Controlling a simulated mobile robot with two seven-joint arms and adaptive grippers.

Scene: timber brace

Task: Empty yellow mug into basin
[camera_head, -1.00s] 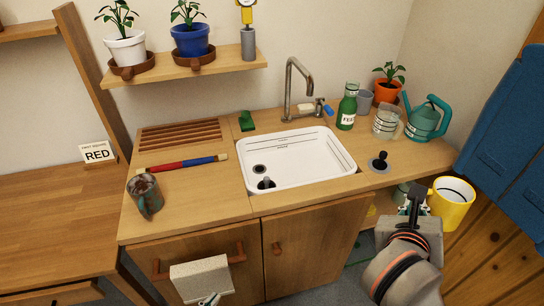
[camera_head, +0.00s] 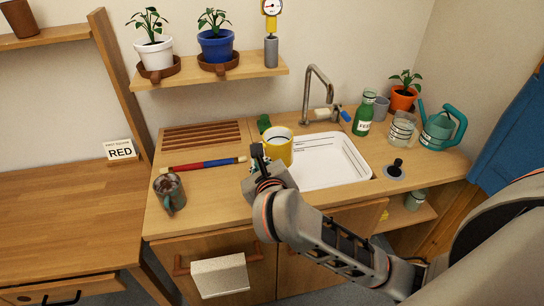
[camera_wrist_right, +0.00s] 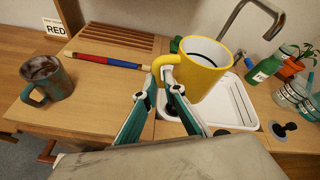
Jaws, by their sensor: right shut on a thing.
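The yellow mug (camera_head: 278,148) is roughly upright above the left part of the white basin (camera_head: 335,165), hiding that part in the head view. My right gripper (camera_head: 261,163) is on the mug's left side. In the right wrist view the gripper (camera_wrist_right: 163,88) is shut on the handle of the yellow mug (camera_wrist_right: 203,72), and the basin (camera_wrist_right: 238,103) lies behind and below the mug. A dark line shows inside the mug's rim; I cannot tell what it holds. My left gripper is not in view.
The tap (camera_head: 315,90) rises behind the basin. A green bottle (camera_head: 364,113), a glass jar (camera_head: 402,130) and a teal watering can (camera_head: 438,128) stand to the right. A dark mug (camera_head: 170,192) and a red-blue rod (camera_head: 203,165) are on the left counter.

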